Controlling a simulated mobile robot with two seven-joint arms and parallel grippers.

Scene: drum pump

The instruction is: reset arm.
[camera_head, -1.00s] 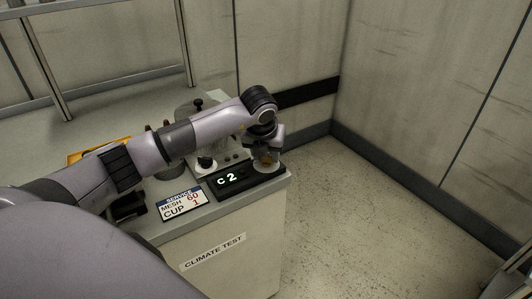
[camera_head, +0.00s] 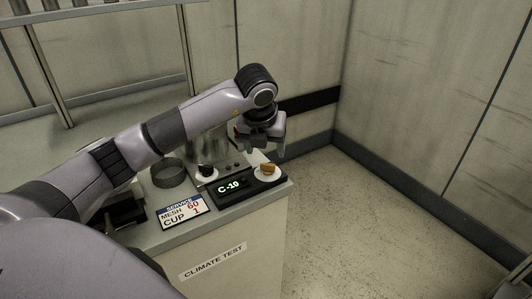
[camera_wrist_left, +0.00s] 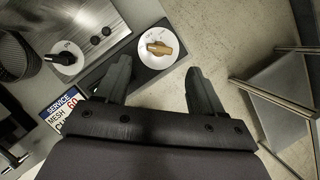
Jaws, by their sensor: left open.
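My left gripper (camera_head: 262,142) is open and empty, fingers pointing down above the front right corner of the bench. In the left wrist view its two fingers (camera_wrist_left: 160,90) are spread apart. Beyond and between them is an orange-brown knob (camera_wrist_left: 159,48) on a round white dial (camera_wrist_left: 151,60); the fingers look clear of it. The knob also shows in the head view (camera_head: 267,168), just below the gripper. A black display (camera_head: 230,186) beside the dial reads "C -10". My right gripper is not in view.
The bench (camera_head: 165,236) has a "CLIMATE TEST" label (camera_head: 212,262). A service card (camera_head: 181,210) reads mesh 60, cup 1. A dark round mesh cup (camera_head: 168,173) and a black knob (camera_head: 207,172) stand behind. Open floor (camera_head: 370,225) lies to the right.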

